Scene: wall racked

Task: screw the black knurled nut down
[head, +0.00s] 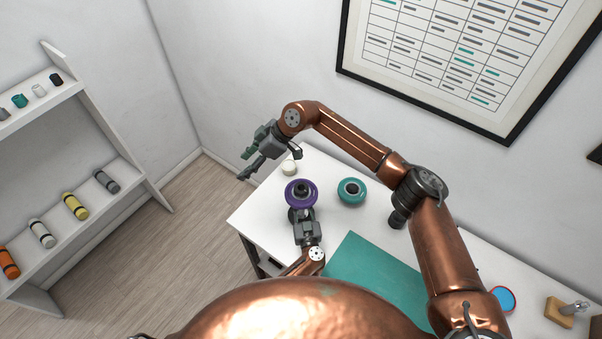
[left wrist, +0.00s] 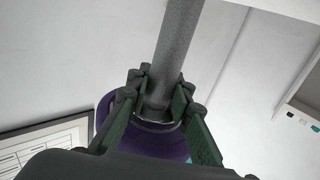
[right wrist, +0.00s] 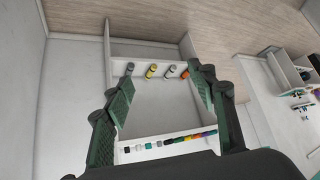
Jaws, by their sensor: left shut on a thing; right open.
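A purple ring-shaped piece (head: 315,193) with a dark round centre (head: 301,188) stands over the left end of the table. I cannot tell at this size whether that centre is the black knurled nut; no knurling shows. My left gripper (head: 301,214) is just in front of it. In the left wrist view this gripper (left wrist: 160,88) is shut on a dark grey cylinder (left wrist: 176,45), against the purple piece (left wrist: 112,105). My right gripper (head: 246,166) is open and empty, raised past the table's left corner. Its spread fingers (right wrist: 160,88) hold nothing in the right wrist view.
A teal mat (head: 375,275) lies on the white table (head: 255,222). A blue disc (head: 503,298) and a wooden block (head: 557,313) are far right.

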